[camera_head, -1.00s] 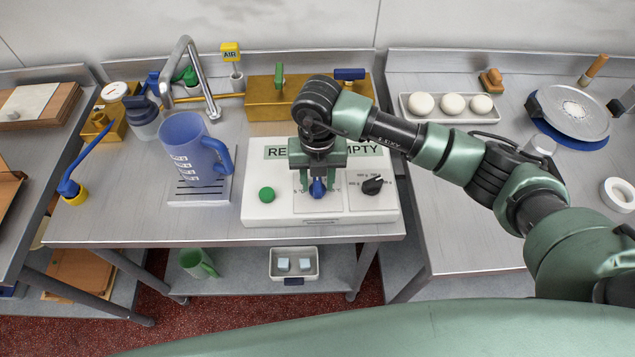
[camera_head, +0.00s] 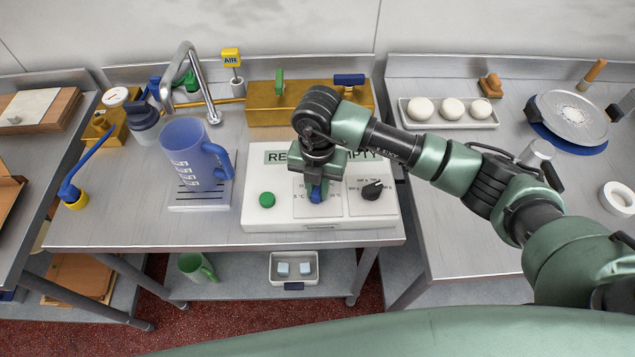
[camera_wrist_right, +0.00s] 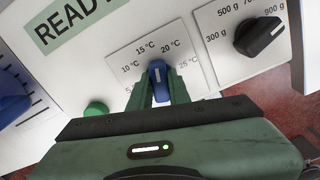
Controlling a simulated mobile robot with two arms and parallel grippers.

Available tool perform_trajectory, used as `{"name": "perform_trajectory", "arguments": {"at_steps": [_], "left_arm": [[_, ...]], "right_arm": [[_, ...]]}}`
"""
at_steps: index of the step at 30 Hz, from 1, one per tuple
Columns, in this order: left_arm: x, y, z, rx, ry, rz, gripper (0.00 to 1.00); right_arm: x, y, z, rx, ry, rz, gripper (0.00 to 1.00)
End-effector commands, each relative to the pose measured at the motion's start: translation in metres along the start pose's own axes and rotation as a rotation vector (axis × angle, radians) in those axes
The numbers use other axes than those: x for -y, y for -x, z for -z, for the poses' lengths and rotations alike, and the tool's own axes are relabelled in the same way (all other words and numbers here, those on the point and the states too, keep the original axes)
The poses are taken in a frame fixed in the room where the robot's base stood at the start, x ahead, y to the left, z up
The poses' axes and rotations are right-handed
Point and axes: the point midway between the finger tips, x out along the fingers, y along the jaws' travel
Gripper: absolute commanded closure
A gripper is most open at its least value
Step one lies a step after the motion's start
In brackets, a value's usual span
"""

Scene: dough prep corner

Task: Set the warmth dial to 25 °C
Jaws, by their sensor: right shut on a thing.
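The warmth dial is a blue knob (camera_head: 316,194) on the white control panel (camera_head: 270,222); it also shows in the right wrist view (camera_wrist_right: 158,72). Its printed scale reads 10, 15, 20 and 25 °C, with a partly hidden 5 at the left. In the wrist view the knob's pale mark appears to lie between 15 and 20 °C; the exact setting is hard to read. My right gripper (camera_head: 319,189) is shut on the blue knob, one green finger on each side (camera_wrist_right: 159,90). My left gripper is not in view.
A green button (camera_head: 267,200) sits left of the dial and a black weight dial (camera_head: 372,189) right of it. A display (camera_wrist_right: 75,18) is behind, partly covered by my arm. A blue measuring jug (camera_head: 185,150) stands to the left. A dough-ball tray (camera_head: 449,122) is at the right.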

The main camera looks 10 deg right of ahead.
Motion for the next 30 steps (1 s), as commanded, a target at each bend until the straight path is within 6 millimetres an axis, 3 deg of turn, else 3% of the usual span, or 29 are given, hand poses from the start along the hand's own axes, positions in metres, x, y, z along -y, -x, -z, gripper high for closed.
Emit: {"name": "perform_trajectory", "arguments": {"at_steps": [8, 15, 26, 30], "left_arm": [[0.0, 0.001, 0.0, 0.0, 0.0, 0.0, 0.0], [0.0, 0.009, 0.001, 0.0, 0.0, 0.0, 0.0], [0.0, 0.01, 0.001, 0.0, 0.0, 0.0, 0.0], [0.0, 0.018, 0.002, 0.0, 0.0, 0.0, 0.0]], "right_arm": [[0.0, 0.0, 0.0, -0.001, -0.022, 0.0, 1.0], [0.0, 0.001, 0.0, -0.001, -0.265, 0.0, 1.0], [0.0, 0.001, 0.0, 0.0, -0.327, 0.0, 1.0], [0.0, 0.003, 0.0, -0.001, -0.479, 0.0, 1.0]]}}
